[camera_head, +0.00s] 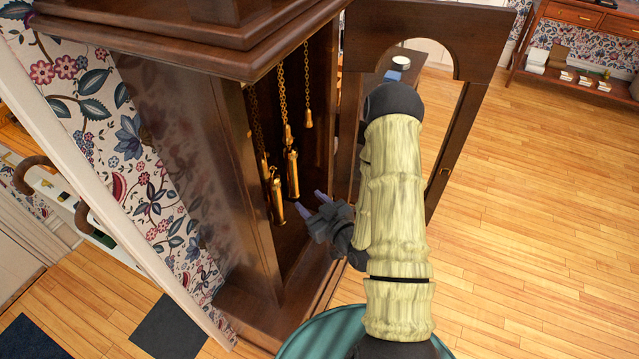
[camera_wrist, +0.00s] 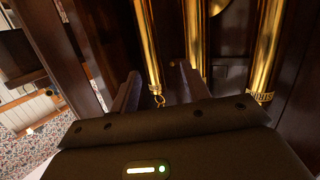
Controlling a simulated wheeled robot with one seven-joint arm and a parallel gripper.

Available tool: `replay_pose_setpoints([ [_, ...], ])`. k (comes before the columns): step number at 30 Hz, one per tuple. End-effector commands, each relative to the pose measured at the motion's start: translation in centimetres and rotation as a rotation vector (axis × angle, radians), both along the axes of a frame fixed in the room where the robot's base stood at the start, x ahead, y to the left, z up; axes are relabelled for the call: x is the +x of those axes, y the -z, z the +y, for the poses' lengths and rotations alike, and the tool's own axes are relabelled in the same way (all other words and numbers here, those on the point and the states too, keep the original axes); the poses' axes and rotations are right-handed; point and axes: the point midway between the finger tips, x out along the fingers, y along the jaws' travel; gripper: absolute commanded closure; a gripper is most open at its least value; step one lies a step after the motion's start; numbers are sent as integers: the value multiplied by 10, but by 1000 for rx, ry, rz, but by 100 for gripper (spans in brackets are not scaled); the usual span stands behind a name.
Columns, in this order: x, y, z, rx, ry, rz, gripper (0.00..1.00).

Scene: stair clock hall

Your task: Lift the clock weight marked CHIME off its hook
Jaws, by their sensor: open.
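Inside the open clock case, brass cylinder weights hang on chains: one lower at left (camera_head: 277,197) and one beside it (camera_head: 292,174). In the wrist view, three brass cylinders show: a left one (camera_wrist: 147,45) with a small ring at its lower end, a middle one (camera_wrist: 195,40) and a right one (camera_wrist: 268,50). My gripper (camera_head: 308,200) is open at the case opening, close to the weights' lower ends. In the wrist view, the left cylinder's lower end shows between the fingers (camera_wrist: 160,85).
The dark wooden case (camera_head: 200,150) walls in the weights at left. Its arched door (camera_head: 463,130) stands open behind my arm. A small brass piece (camera_head: 308,118) hangs on a chain farther back. Wooden floor (camera_head: 530,200) lies clear at right.

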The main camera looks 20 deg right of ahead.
Motion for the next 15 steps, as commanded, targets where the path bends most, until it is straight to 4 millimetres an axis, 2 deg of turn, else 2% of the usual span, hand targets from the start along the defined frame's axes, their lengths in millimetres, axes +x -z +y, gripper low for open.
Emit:
replay_pose_setpoints([
  [1,-5,-14,-4,30,20,-34,53],
  [6,-14,-31,-16,89,78,-136,53],
  [15,-15,-31,-16,98,84,-157,53],
])
